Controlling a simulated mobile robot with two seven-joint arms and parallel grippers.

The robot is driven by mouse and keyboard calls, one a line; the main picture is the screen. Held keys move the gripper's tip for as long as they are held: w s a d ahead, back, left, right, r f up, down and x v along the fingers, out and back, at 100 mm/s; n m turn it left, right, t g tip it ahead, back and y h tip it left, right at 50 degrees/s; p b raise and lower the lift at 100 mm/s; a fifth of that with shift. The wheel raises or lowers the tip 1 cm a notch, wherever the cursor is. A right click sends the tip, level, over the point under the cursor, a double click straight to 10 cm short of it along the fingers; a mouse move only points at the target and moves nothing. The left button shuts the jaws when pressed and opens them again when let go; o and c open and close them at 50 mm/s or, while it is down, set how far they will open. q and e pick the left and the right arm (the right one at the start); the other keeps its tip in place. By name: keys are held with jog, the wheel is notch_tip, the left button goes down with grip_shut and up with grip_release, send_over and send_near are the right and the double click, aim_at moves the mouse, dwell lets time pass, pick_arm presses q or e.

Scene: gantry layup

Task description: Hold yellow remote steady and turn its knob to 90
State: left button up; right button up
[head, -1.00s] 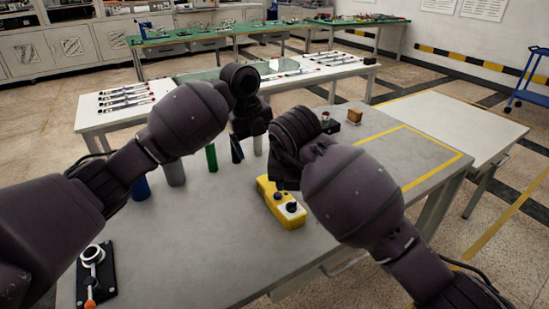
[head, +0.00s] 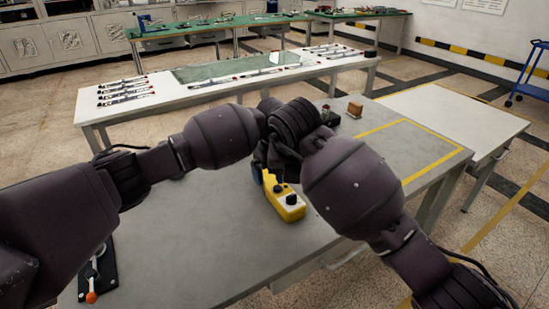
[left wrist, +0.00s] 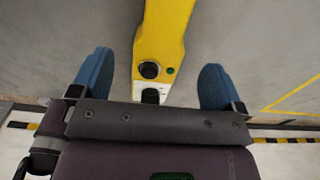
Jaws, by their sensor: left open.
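The yellow remote (head: 287,205) lies on the grey table, near the middle of the head view. In the left wrist view the yellow remote (left wrist: 163,30) runs between the blue fingertips of my left gripper (left wrist: 155,85), which is open with gaps on both sides. The white-plate knob (left wrist: 150,96) is partly hidden by the gripper body. My right arm's wrist is over the remote's far end; its fingers are hidden or cannot be made out.
A black plate with an orange-tipped lever (head: 92,278) lies at the table's left front. A brown block (head: 355,109) and a small dark item (head: 326,114) stand at the back. A yellow tape outline (head: 440,160) marks the right side.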

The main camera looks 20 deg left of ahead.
aim_at(274, 183)
pick_arm(q)
jog(key=shift+f, duration=2.25)
jog(key=shift+c, duration=0.2)
